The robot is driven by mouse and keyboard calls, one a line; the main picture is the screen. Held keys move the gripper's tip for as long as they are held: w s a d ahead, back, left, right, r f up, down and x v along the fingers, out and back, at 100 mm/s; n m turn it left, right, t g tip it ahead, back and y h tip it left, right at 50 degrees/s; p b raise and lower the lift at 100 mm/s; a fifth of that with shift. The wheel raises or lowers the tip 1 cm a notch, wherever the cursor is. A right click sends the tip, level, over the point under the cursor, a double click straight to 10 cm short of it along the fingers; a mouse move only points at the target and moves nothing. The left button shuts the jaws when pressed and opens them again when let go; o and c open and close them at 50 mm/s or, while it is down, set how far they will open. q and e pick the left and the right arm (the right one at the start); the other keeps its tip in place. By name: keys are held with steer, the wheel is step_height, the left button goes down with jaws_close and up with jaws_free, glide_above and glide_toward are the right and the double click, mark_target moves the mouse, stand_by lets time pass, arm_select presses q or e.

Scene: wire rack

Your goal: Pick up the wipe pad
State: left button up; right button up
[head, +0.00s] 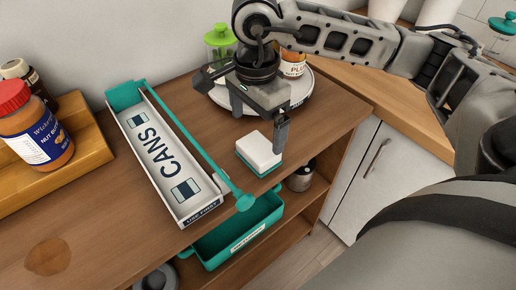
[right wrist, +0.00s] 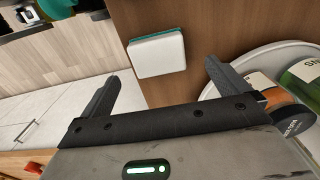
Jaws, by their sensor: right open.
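The wipe pad (head: 259,152) is a small white block with a teal underside. It lies on the brown wooden shelf top, near its front edge, right of the CANS tray. My right gripper (head: 260,122) is open and empty, just behind the pad and apparently above the shelf top. In the right wrist view the pad (right wrist: 157,55) shows whole, beyond the open fingers (right wrist: 162,72) and roughly between their directions. The fingers do not appear to touch it. My left gripper is not in view.
A white and teal CANS tray (head: 165,157) stands left of the pad. A round turntable (head: 301,92) with jars is behind my gripper. A teal bin (head: 240,232) sits below the front edge. A wooden riser (head: 90,150) with jars is at left.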

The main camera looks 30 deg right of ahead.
mark_target(258, 146)
steer(key=shift+s+d+f+p, duration=0.1)
steer(key=shift+f+p, duration=0.35)
steer(key=shift+f, duration=1.35)
steer(key=shift+s+f+p, duration=0.1)
steer(key=shift+f+p, duration=0.3)
steer(key=shift+f, duration=1.35)
steer(key=c, duration=1)
